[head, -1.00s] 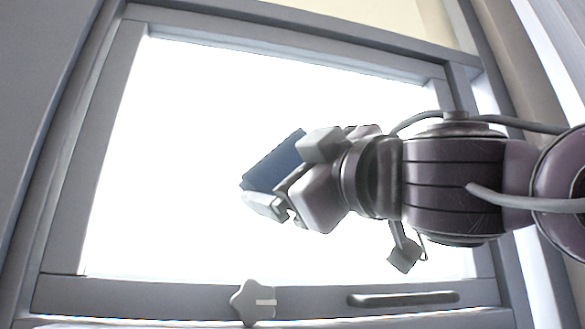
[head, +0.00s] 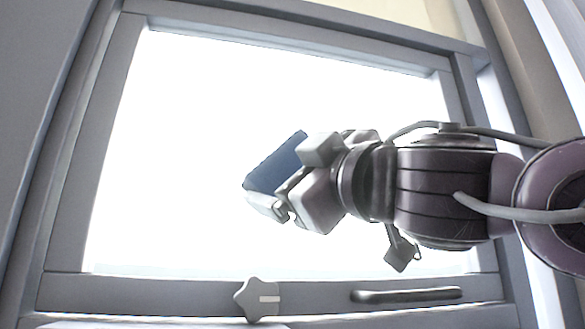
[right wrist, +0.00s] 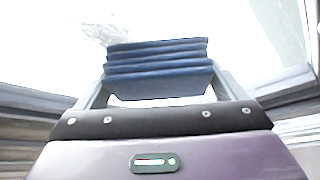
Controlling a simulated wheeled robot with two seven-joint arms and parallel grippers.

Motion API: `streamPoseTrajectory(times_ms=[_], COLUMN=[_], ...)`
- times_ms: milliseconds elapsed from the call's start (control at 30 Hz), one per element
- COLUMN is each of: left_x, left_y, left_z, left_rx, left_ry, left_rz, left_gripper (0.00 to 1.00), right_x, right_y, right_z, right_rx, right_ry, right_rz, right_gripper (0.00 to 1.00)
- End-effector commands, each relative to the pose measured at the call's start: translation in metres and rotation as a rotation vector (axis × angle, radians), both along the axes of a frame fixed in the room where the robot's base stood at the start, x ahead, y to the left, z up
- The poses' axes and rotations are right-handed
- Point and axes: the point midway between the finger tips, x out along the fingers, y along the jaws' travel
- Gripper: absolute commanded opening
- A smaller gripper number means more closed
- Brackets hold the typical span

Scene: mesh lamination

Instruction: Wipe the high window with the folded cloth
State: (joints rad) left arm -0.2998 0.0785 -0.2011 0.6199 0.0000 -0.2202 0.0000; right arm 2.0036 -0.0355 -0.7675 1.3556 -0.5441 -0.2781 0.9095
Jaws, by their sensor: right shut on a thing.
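The high window (head: 190,120) fills most of the head view, its bright pane set in a grey frame. My right gripper (head: 280,195) is in front of the middle of the pane and is shut on the blue folded cloth (head: 276,164). In the right wrist view the cloth (right wrist: 157,68) shows as several stacked blue layers between the fingers. I cannot tell whether the cloth touches the glass. My left gripper is in neither view.
A grey star-shaped knob (head: 257,299) and a long handle (head: 408,295) sit on the window's bottom rail. The grey side frame (head: 72,190) bounds the pane at left. The pane left of the cloth is clear.

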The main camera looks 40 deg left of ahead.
Motion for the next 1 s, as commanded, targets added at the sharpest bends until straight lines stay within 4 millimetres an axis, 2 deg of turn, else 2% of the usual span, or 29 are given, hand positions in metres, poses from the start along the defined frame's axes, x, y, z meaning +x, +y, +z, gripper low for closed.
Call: streamPoseTrajectory(times_ms=[400,667,1000], left_x=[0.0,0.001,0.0], left_y=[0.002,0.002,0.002], left_z=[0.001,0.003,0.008], left_rx=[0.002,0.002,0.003], left_ry=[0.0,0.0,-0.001], left_rz=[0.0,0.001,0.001], left_gripper=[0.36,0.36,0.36], right_x=[0.024,0.031,0.054], right_y=[-0.023,-0.029,-0.045], right_z=[0.001,0.001,0.001], right_rx=[0.002,0.001,0.001], right_ry=[0.001,0.001,0.001], right_rz=[-0.001,-0.002,-0.002], right_gripper=[0.73,0.73,0.73])
